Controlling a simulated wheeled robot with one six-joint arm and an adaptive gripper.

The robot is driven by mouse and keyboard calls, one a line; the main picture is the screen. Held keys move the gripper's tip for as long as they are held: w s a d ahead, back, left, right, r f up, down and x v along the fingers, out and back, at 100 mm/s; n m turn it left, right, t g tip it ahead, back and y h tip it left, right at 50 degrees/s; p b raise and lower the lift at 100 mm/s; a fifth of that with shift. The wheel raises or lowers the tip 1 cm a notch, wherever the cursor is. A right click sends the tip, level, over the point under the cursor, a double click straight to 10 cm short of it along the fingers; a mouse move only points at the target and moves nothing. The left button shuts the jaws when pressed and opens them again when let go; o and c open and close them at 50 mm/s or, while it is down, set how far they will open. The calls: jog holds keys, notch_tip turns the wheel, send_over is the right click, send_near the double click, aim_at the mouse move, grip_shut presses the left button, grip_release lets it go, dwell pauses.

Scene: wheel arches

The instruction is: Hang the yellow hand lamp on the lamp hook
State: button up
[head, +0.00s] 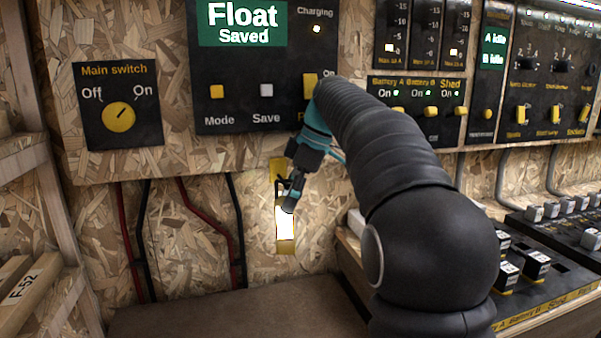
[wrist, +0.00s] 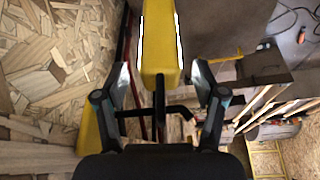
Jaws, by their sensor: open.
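The yellow hand lamp (head: 286,228) has a lit white strip and hangs upright against the chipboard wall below the control panels. Its yellow body also shows in the wrist view (wrist: 161,45). The lamp hook is a yellow plate (head: 277,168) with a dark peg, seen in the wrist view (wrist: 182,111). The lamp's dark top end meets the peg; whether its loop is fully over it I cannot tell. My gripper (wrist: 161,75) is open, its fingers on either side of the lamp's upper end with gaps showing. In the head view, my gripper partly hides the lamp's top and the hook.
Control panels (head: 263,92) with switches cover the wall above. Red and black cables (head: 212,228) run down the wall at left. A brown bench top (head: 220,312) lies below. A wooden shelf (head: 50,200) stands at left, and a bench with switchgear (head: 545,310) at right.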

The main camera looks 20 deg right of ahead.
jog(key=v, duration=1)
jog(key=shift+r, duration=0.25)
jog(key=s+a+f+m+t+h, duration=0.2)
jog(key=s+f+m, duration=0.5)
jog(key=s+f, duration=0.6)
jog(key=s+a+f+m+t+h, duration=0.2)
jog(key=s+f+m, duration=0.6)
jog(key=s+f, duration=0.6)
jog(key=shift+s+a+f, duration=0.2)
jog(key=shift+s+a, duration=0.05)
jog(key=shift+s, duration=0.25)
